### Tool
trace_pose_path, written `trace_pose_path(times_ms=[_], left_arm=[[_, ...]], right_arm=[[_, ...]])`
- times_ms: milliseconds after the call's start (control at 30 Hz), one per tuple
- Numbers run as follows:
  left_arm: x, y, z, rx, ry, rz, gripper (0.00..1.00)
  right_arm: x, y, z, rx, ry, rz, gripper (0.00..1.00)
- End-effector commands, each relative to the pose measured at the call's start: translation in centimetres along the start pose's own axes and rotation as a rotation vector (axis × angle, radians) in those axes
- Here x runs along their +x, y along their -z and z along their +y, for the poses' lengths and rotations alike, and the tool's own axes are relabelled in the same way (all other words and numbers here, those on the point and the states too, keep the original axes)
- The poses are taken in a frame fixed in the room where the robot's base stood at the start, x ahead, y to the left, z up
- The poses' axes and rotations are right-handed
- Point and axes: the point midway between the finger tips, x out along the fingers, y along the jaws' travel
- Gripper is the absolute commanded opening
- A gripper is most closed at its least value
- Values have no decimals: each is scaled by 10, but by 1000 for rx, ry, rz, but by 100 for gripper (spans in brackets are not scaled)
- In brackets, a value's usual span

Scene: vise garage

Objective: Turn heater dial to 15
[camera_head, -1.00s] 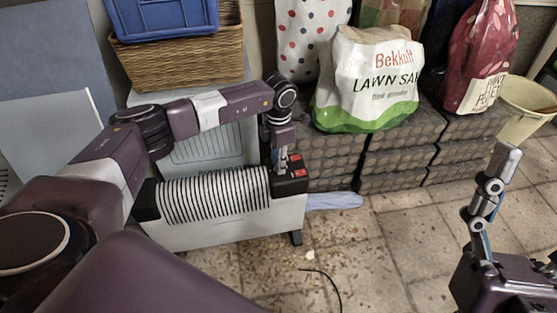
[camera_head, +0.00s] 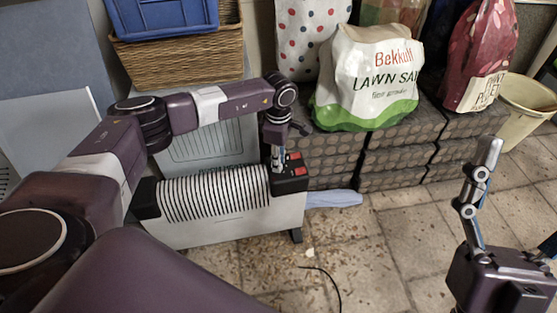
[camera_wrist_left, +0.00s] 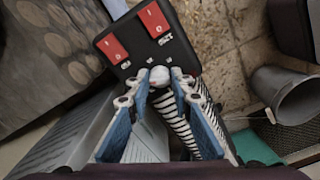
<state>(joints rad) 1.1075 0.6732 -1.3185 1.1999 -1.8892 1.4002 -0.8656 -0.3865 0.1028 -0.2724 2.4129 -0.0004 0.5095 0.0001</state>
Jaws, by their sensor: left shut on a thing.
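The heater (camera_head: 225,225) is a low white unit with a black-and-white slatted top, standing on the tiled floor. Its black control panel (camera_head: 290,182) is at its right end, with two red switches; the panel also shows in the left wrist view (camera_wrist_left: 136,48). My left gripper (camera_head: 279,168) points down at this panel. In the wrist view its fingertips (camera_wrist_left: 160,74) close around a small pale round dial (camera_wrist_left: 160,76) below the switches. The dial's scale is too small to read. My right gripper (camera_head: 482,170) is raised at the right, away from the heater; its fingers overlap.
Stacked dark paver blocks (camera_head: 400,150) stand behind the heater, carrying a lawn bag (camera_head: 367,75) and a red bag (camera_head: 480,55). A wicker basket (camera_head: 180,60) with a blue crate (camera_head: 165,18) is at the back left. Floor in front of the heater is mostly clear.

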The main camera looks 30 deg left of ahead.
Motion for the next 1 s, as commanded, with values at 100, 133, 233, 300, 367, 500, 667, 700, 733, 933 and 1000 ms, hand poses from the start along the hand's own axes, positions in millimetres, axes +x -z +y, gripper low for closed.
trace_pose_path(times_ms=[100,133,233,300,367,500,667,700,733,933,1000], left_arm=[[0,0,1,16,-1,0,0],[0,0,1,19,-2,0,0],[0,0,1,23,-2,0,0],[0,0,1,23,-2,1,0],[0,0,1,23,-2,1,0],[0,1,1,22,-2,1,0],[0,0,0,22,-1,0,35],[0,0,0,22,-1,0,38],[0,0,0,22,-1,0,38],[0,0,0,22,-1,0,38],[-2,0,0,22,-1,0,38]], right_arm=[[0,0,0,0,0,-1,81],[0,0,0,0,0,-1,81],[0,0,0,0,0,-1,81],[0,0,0,0,0,-1,81],[0,0,0,0,0,-2,81],[0,0,0,0,0,-2,81],[0,0,0,0,0,-2,81],[0,0,0,0,0,-2,81],[0,0,0,0,0,-2,81],[0,-1,0,-2,0,-2,81],[0,-1,1,-3,1,-2,81]])
